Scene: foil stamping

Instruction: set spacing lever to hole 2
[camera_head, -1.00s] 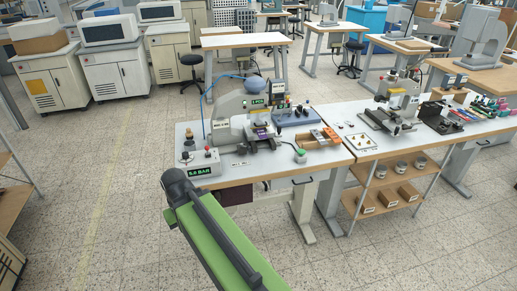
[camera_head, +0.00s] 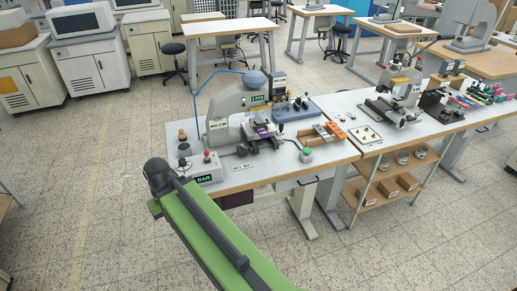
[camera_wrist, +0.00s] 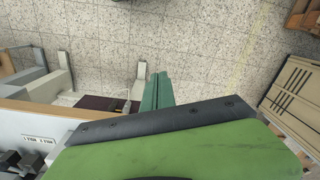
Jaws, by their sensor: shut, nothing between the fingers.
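The foil stamping machine (camera_head: 222,105), a grey press with a blue dome on top, stands on the left bench (camera_head: 238,181) in the head view. I cannot make out the spacing lever or its numbered holes at this size. My green arm reaches up from the bottom of the head view, in front of the bench's near left corner. My gripper (camera_wrist: 157,92) shows in the wrist view as two green fingers pressed together, empty. It points over the floor beside the bench edge (camera_wrist: 30,120), apart from the machine.
A control box with a green display (camera_head: 202,168) and a green-topped button (camera_head: 306,154) sit on the bench. The floor left of the bench is clear.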

